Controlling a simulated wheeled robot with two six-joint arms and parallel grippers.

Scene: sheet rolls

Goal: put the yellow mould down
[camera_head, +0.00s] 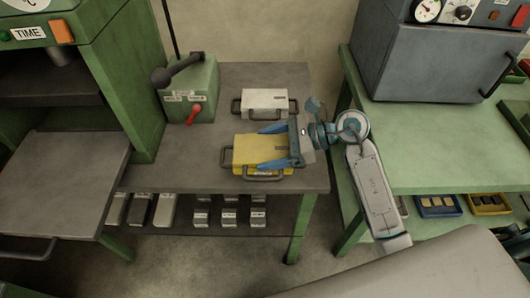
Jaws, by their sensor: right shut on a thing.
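The yellow mould (252,157) is a flat block with dark handles on its left and front sides. It is at the right part of the grey bench top (215,180), near the front edge. My right gripper (262,147) reaches in from the right, its blue fingers shut on the yellow mould from either side. I cannot tell whether the mould rests on the bench or is held slightly above it.
A white mould (265,101) with dark handles lies just behind. A green box with a black lever and red handle (194,88) stands at the back left. A green press (120,80) is further left. A grey oven (430,55) stands on the green table (440,145) at right.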

